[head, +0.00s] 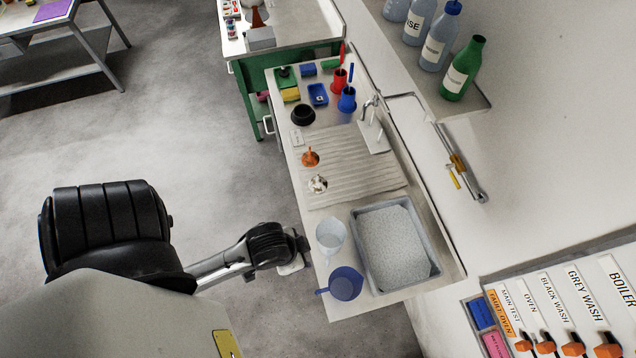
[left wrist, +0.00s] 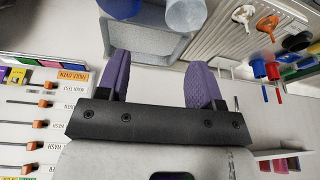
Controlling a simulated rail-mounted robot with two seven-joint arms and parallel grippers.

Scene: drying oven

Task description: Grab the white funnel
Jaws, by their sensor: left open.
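A small white funnel (head: 318,183) sits on the ribbed draining board, with a small orange funnel (head: 310,157) beyond it. In the left wrist view the white funnel (left wrist: 243,14) is near the top edge, left of the orange funnel (left wrist: 267,25). My left gripper (head: 303,243) is at the front left edge of the counter, nearer to me than the white funnel and apart from it. In the left wrist view its purple fingers (left wrist: 160,80) are spread wide with nothing between them. My right gripper is not in view.
A pale translucent jug (head: 330,236) and a blue jug (head: 346,283) stand right beside my left gripper. A grey tray (head: 436,270) of pale granules lies right of them. A tap (head: 372,112) and red and blue holders stand farther back. The wall closes the right side.

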